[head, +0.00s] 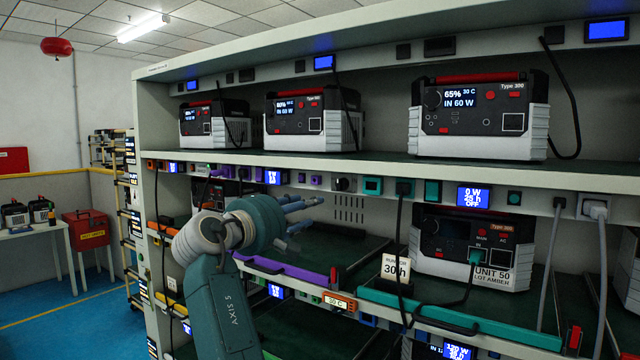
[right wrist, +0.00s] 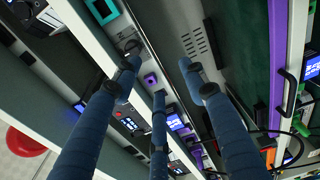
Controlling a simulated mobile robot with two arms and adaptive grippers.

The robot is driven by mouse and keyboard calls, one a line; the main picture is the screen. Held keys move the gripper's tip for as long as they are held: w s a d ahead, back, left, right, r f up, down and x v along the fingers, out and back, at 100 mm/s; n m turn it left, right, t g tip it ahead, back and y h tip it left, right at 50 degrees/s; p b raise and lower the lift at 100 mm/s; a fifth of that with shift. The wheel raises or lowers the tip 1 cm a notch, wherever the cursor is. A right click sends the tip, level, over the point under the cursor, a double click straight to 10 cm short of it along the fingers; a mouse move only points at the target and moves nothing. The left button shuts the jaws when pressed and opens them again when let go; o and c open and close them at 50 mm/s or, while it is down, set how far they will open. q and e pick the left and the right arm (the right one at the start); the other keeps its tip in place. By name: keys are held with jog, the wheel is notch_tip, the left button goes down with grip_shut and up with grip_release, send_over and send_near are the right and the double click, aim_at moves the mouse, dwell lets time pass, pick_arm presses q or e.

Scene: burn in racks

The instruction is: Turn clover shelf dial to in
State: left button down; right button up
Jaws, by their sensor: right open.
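A black round dial (head: 341,184) sits on the front edge strip of the middle shelf, between a purple button (head: 316,180) and a teal square frame (head: 373,186). It also shows in the right wrist view (right wrist: 131,45), close to one blue fingertip; I cannot tell whether they touch. Its setting is too small to read, and no clover mark is legible. My right gripper (head: 305,206) is open and empty, its blue fingers pointing right, just below and left of the dial. In the right wrist view its fingers (right wrist: 160,80) are spread apart. My left gripper is out of view.
Several power units stand on the shelves, one reading IN 60 W (head: 480,115). A blue display (head: 473,197) reads 0 W and OFF. Black cables hang in front of the strip. A purple rail (head: 285,272) and a teal rail (head: 450,318) edge the shelf below.

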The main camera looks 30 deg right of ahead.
jog(key=m, duration=0.1)
send_near(338, 185)
jog(key=a, duration=0.1)
jog(key=shift+g+h, duration=0.3)
jog(key=shift+g, duration=0.1)
jog(key=p+x, duration=0.4)
jog(key=x, duration=0.5)
jog(key=shift+w+d+f+p, duration=0.15)
jog(key=shift+w+d+p, duration=0.25)
jog(key=shift+d, duration=0.2)
